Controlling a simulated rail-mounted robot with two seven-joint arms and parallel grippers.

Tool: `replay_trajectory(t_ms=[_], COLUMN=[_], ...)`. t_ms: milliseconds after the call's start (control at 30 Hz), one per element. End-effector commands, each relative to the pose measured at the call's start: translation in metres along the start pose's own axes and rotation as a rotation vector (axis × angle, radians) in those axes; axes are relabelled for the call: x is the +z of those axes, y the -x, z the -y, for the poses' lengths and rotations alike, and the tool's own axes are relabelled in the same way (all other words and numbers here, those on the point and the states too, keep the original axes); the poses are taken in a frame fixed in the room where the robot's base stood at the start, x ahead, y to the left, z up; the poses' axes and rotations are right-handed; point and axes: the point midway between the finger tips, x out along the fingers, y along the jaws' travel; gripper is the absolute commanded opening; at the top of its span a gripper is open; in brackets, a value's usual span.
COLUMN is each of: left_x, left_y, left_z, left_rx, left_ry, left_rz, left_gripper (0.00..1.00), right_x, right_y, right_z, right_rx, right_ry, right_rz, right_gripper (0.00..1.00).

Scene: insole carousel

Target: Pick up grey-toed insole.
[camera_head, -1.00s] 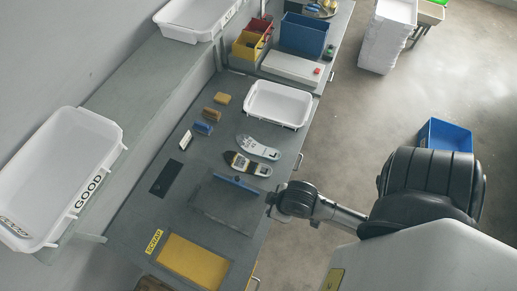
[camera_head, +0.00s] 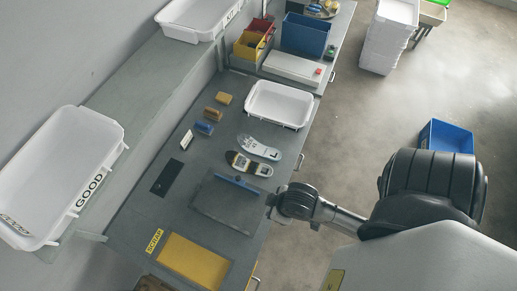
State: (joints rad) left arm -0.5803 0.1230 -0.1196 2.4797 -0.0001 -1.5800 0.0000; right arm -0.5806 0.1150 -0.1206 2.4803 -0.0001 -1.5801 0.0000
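Two insoles lie flat, side by side, on the grey workbench (camera_head: 180,215). The upper one (camera_head: 259,148) is pale grey with a dark letter-like mark near its right end. The toe colours are too small to tell apart surely. An arm of mine comes in from the right. Its dark end part (camera_head: 272,206) is over the bench's front edge, below the insoles and apart from them. The fingers cannot be made out. No arm comes in from the left.
A blue-handled plate (camera_head: 225,203) lies just below the insoles. A white tray (camera_head: 278,104) stands above them. Small blocks (camera_head: 213,114) lie to the left. A yellow panel marked SCRAP (camera_head: 193,262) is at the bottom. The GOOD bin (camera_head: 100,122) is on the left shelf.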

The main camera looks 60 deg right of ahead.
Motion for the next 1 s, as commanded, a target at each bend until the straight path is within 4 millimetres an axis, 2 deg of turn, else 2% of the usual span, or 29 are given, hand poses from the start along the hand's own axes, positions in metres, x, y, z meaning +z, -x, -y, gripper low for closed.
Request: replay_trajectory(t_ms=[67, 900, 1000], left_x=[-0.0004, -0.0001, -0.0001], left_y=[0.0, 0.0001, 0.0001], left_z=[-0.001, 0.0009, 0.0012], left_rx=[0.003, -0.002, -0.003], left_ry=[0.004, -0.004, -0.004], left_rz=[-0.001, 0.0, 0.0], left_gripper=[0.19, 1.0, 1.0], right_x=[0.0002, 0.0004, 0.0002], right_y=[0.0, -0.0002, -0.0001], right_z=[-0.0005, -0.0011, -0.0005], right_rx=[0.001, 0.003, 0.001], right_ry=[0.002, 0.003, 0.001], right_rz=[0.0, 0.001, 0.001], right_gripper=[0.43, 0.43, 0.43])
